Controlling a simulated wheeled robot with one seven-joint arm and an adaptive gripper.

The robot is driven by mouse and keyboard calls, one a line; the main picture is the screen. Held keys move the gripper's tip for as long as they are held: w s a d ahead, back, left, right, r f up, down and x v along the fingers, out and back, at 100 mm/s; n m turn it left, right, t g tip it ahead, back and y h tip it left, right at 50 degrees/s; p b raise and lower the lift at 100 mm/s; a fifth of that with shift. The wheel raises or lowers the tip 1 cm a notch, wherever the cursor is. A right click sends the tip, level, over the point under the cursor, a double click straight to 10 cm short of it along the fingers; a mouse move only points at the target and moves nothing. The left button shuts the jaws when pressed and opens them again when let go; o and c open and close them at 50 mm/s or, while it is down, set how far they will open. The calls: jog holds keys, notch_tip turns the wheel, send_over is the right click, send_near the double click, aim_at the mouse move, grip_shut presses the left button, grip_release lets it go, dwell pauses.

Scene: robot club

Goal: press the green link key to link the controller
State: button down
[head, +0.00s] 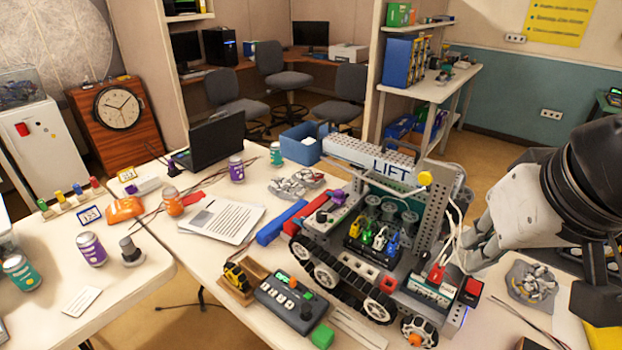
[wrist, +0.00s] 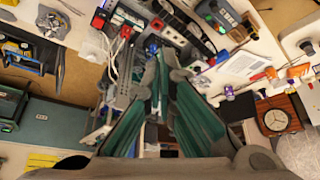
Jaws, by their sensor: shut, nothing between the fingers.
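The controller (head: 285,302) is a dark grey box on the front of the table, with a lit green patch (head: 283,277), a row of small pale keys or markings and a black knob (head: 307,311). It also shows at the top of the wrist view (wrist: 224,17). I cannot tell which part is the green link key. A separate green block (head: 322,337) lies against its near corner. My gripper (wrist: 160,55) is shut and empty. In the head view my gripper (head: 470,255) is beside the wheeled robot's right side, well to the right of the controller.
The wheeled robot (head: 345,278), with a LIFT sign and loose white cables, stands between my gripper and the controller. A yellow toy in a wooden tray (head: 232,294) sits left of the controller. Papers (head: 222,219) lie behind.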

jog(key=w+a+f+m+g+h+b, duration=0.1)
jog(key=w+a+f+g+h+b, duration=0.15)
jog(key=w+f, duration=0.6)
jog(key=m+t+h+b, duration=0.1)
jog(key=t+h+b, duration=0.1)
jog(key=h+b, duration=0.4)
send_over(306, 293)
jog(key=b, duration=0.1)
notch_tip(306, 293, down, 27)
jog(key=shift+y, duration=0.45)
jog(key=shift+f, duration=0.1)
notch_tip(306, 293, down, 7)
jog(key=b, duration=0.3)
jog(key=shift+f+b, duration=0.2)
jog(key=shift+b, duration=0.2)
jog(key=shift+f+b, duration=0.45)
jog(key=shift+f, duration=0.2)
